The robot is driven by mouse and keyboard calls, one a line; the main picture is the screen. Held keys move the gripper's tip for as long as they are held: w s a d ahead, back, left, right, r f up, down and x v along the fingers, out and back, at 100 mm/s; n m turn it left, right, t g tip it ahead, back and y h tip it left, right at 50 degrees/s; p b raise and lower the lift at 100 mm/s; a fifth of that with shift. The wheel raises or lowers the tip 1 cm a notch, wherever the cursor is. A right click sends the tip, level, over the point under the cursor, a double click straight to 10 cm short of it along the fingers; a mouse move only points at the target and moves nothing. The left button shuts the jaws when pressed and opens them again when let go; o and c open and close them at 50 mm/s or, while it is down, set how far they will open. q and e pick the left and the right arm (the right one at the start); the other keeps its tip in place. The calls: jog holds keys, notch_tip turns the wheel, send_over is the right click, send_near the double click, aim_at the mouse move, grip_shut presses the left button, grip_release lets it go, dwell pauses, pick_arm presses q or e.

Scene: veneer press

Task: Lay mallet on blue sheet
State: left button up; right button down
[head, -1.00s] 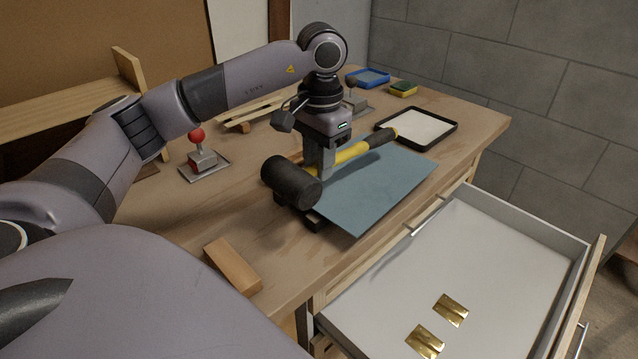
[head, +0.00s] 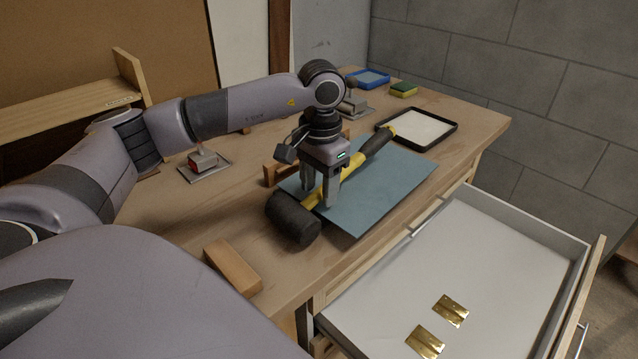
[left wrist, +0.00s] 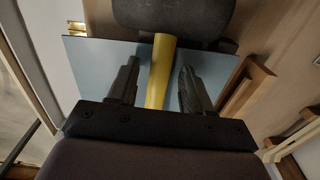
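The mallet has a black head (head: 293,217) and a yellow handle (head: 352,166) with a dark grip. It lies along the blue sheet (head: 385,190), its handle over the sheet and its head at the near left edge, partly past it. The left wrist view shows the head (left wrist: 175,15) beyond the sheet's edge and the handle (left wrist: 160,72) over the sheet (left wrist: 95,60). My left gripper (head: 319,195) is open, its fingers on both sides of the handle with gaps. It also shows in the left wrist view (left wrist: 158,85). My right gripper is out of view.
An open drawer (head: 460,260) with brass hinges (head: 451,310) juts out at the front right. A black-rimmed tray (head: 455,135), a blue tray (head: 368,77) and a sponge (head: 403,89) stand behind. A wood block (head: 232,266) and a clamp (head: 203,162) are at left.

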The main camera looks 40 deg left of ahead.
pick_arm(q)
jog(key=shift+r, duration=0.15)
notch_tip(320, 180, up, 12)
jog(key=shift+d, duration=0.15)
dwell(0.3)
dwell(0.6)
